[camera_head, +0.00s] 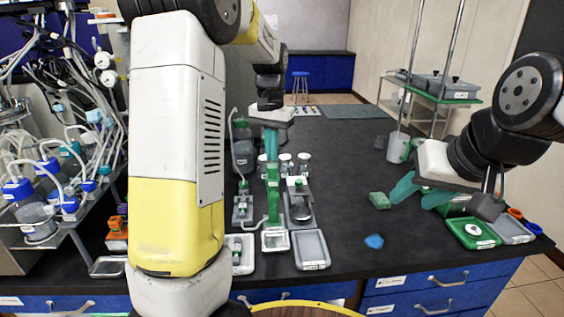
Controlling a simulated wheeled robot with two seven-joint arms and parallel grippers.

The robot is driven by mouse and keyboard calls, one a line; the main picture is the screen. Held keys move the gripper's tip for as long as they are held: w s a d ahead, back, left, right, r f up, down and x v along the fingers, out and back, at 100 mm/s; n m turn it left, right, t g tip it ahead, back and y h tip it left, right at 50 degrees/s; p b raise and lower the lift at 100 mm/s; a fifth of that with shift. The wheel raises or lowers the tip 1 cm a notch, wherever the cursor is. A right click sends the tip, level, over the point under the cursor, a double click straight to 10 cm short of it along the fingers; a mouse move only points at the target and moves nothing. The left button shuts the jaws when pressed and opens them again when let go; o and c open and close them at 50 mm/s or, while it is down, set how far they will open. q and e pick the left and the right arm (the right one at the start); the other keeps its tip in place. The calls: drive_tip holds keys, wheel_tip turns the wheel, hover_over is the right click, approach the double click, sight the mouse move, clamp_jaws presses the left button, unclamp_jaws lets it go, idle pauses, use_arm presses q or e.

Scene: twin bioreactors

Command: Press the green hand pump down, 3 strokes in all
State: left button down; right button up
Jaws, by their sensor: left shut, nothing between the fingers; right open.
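The green hand pump (273,200) stands upright near the middle of the bench, a narrow green column above a small light base. My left gripper (270,157) comes down from above with its teal fingers shut and empty, right over the top of the pump. I cannot tell whether the fingertips touch it, and their similar colours blur the border between them. My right gripper (412,193) is open and empty at the right, its teal fingers pointing left above the bench.
A grey tray (311,248) lies right of the pump, with small bottles (304,160) behind. A tubing rack (75,190) fills the left.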

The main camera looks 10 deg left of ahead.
sight(272, 165)
use_arm(q)
drive_tip(key=shift+f, duration=0.1)
drive_tip(key=shift+f, duration=1.7)
drive_tip(key=shift+r, duration=1.8)
drive_tip(key=shift+f, duration=0.1)
drive_tip(key=shift+f, duration=1.7)
drive_tip(key=shift+r, duration=1.8)
